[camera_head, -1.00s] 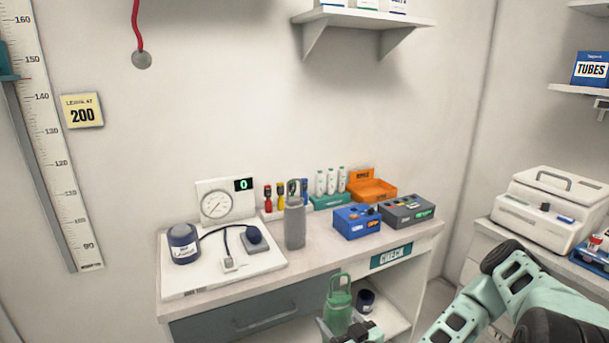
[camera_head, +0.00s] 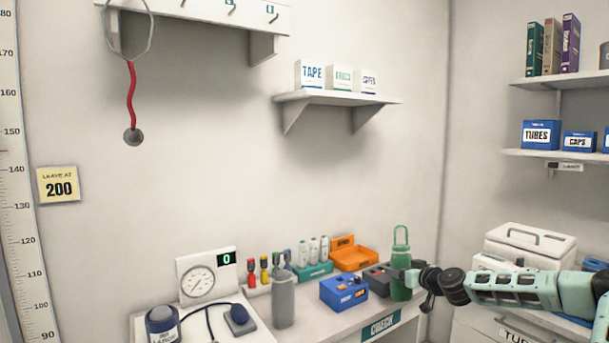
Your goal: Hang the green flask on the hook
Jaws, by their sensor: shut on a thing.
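The green flask (camera_head: 401,268) is upright, with a loop handle on top, at the right end of the desk in the head view. My gripper (camera_head: 412,278) is shut on its body from the right side. The flask stands in front of the dark grey box and partly hides it. Its base overlaps the desk's right end, and I cannot tell how far it is above or before the desk. A rail with several hooks (camera_head: 232,7) is on the wall at the top left. A red stethoscope (camera_head: 131,95) hangs from its left part.
A grey flask (camera_head: 284,300), a blue box (camera_head: 344,291) and an orange tray (camera_head: 354,258) stand on the desk. A wall shelf (camera_head: 338,98) with small boxes juts out right of the rail. The wall between desk and shelf is bare.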

